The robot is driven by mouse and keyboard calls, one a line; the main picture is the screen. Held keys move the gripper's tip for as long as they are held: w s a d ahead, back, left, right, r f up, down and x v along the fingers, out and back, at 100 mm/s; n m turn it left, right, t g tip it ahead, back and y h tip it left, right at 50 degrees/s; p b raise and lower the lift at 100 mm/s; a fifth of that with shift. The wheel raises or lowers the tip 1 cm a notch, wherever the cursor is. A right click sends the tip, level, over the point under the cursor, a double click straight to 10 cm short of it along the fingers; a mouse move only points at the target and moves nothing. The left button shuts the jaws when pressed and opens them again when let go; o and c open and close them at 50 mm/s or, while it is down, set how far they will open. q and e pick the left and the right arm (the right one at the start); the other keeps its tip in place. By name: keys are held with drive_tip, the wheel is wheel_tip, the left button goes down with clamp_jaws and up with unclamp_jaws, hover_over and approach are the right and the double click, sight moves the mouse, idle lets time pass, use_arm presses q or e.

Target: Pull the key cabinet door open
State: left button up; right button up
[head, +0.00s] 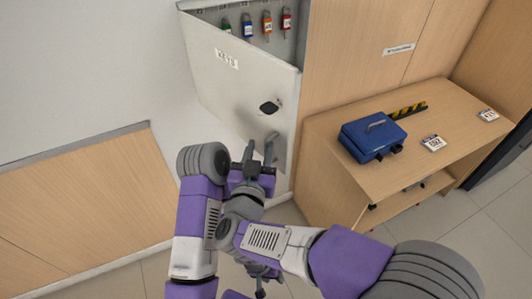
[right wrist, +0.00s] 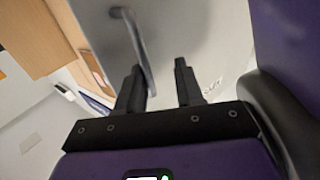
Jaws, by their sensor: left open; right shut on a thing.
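The grey key cabinet door (head: 235,75), labelled KEYS, stands partly open on the wall at the top of the head view. Its free right edge is swung out, and several coloured key tags (head: 267,24) show inside. A dark lock plate sits above the bar handle (head: 271,147), which also shows in the right wrist view (right wrist: 132,35). My right gripper (head: 255,163) is shut on the handle, whose end lies between the fingers (right wrist: 158,88). My left gripper (head: 261,284) is open and empty, low in the head view, away from the door and partly hidden by my arm.
A wood panel (head: 340,60) borders the cabinet's right side. Tiled floor lies below.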

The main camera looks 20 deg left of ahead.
drive_tip(key=shift+o, duration=0.5)
drive_tip(key=shift+w+a, duration=0.1)
drive_tip(key=shift+a, duration=0.2)
drive_tip(key=shift+d, duration=0.3)
drive_tip(key=v, duration=0.7)
drive_tip(key=shift+s, duration=0.3)
